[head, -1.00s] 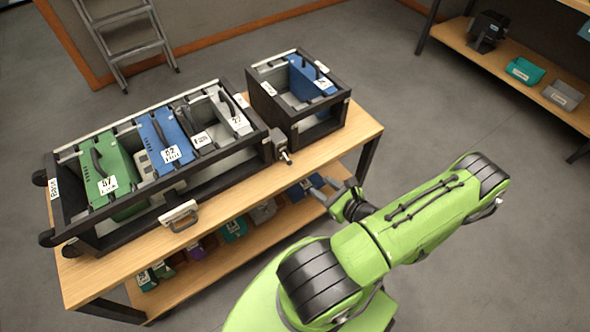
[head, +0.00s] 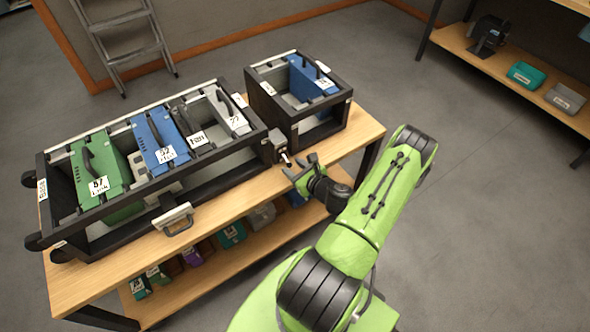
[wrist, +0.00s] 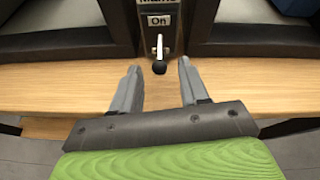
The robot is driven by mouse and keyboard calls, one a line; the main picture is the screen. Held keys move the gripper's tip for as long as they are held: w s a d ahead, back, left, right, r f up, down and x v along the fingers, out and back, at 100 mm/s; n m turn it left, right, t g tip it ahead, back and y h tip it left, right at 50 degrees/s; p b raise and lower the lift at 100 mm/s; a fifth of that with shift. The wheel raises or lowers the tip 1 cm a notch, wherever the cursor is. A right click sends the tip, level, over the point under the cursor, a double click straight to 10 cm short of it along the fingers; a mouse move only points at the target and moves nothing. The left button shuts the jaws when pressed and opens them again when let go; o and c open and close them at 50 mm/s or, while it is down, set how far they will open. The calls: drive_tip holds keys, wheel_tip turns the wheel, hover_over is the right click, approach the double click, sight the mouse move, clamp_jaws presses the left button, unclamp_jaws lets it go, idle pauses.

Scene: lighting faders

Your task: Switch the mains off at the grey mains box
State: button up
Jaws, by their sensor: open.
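The grey mains box (head: 276,148) stands at the bench's front edge, between the long rack and the small rack. In the wrist view the mains box (wrist: 159,20) carries a label reading "On". Below the label is its switch lever (wrist: 159,52), a metal stem with a black knob pointing down and outward. My gripper (head: 300,166) is just in front of the box. In the wrist view my gripper (wrist: 157,80) is open, one finger on each side of the knob and slightly short of it. The fingers appear apart from the lever.
The long black rack (head: 150,215) holds green, blue and grey modules. The small rack (head: 318,125) holds a blue module. Both stand on a wooden bench (head: 85,285) with a lower shelf of coloured items. A wall shelf (head: 455,40) is at top right. Open floor lies right.

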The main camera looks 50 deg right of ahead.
clamp_jaws()
drive_tip(key=shift+f+t+b, duration=0.5)
drive_tip(key=shift+f+b, duration=0.1)
drive_tip(key=shift+b, duration=0.6)
drive_tip(key=shift+t+h+b, duration=0.3)
drive_tip(key=shift+t+b, duration=0.1)
drive_tip(key=shift+b, duration=0.15)
unclamp_jaws()
drive_tip(key=shift+r, duration=0.1)
